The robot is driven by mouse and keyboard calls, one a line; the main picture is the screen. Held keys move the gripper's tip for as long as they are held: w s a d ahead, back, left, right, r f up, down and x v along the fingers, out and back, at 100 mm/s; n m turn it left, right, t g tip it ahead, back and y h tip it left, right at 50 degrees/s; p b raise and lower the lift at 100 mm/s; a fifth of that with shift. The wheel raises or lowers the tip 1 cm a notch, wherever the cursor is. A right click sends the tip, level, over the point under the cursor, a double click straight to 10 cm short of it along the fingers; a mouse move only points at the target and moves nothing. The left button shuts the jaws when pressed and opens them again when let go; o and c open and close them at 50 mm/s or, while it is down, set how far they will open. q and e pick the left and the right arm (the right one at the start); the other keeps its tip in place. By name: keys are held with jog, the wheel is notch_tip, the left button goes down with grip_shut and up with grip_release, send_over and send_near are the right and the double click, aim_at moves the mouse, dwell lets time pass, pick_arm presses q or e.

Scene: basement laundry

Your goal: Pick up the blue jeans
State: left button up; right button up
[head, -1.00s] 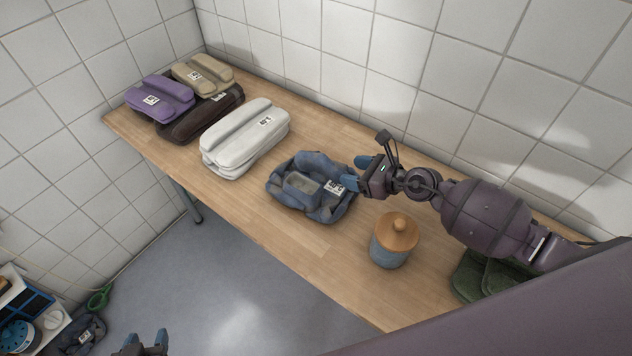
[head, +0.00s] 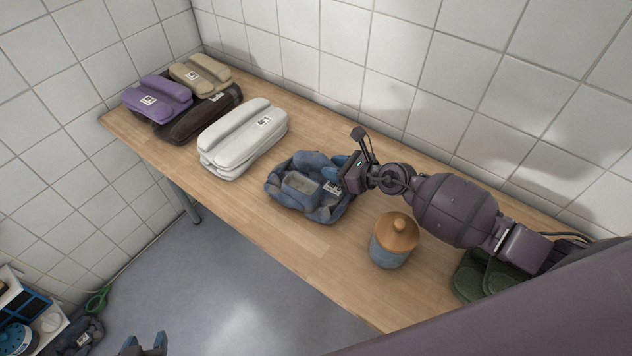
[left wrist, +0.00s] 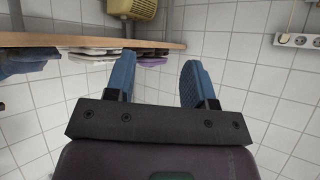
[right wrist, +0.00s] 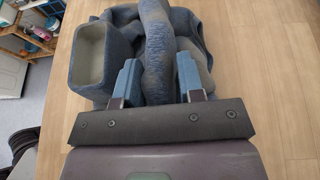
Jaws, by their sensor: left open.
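The blue jeans (head: 285,190) lie folded in a bulky bundle on the wooden table, with a white label on the right side. My right gripper (head: 337,172) is at their right side. In the right wrist view, a thick roll of the jeans (right wrist: 158,45) runs between the fingers of my right gripper (right wrist: 160,78) and fills most of the gap. I cannot tell whether the fingers press on it. My left gripper (head: 143,345) is low at the bottom left, away from the table, open and empty; it also shows in the left wrist view (left wrist: 157,80).
A blue-grey jar (head: 390,250) with a wooden lid stands close in front of my right arm. White (head: 240,140), purple (head: 155,100), beige (head: 200,72) and dark brown (head: 190,125) folded clothes lie at left. Dark green cloth (head: 480,275) lies at right.

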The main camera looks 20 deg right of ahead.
grip_shut()
jog(key=shift+r, duration=0.1)
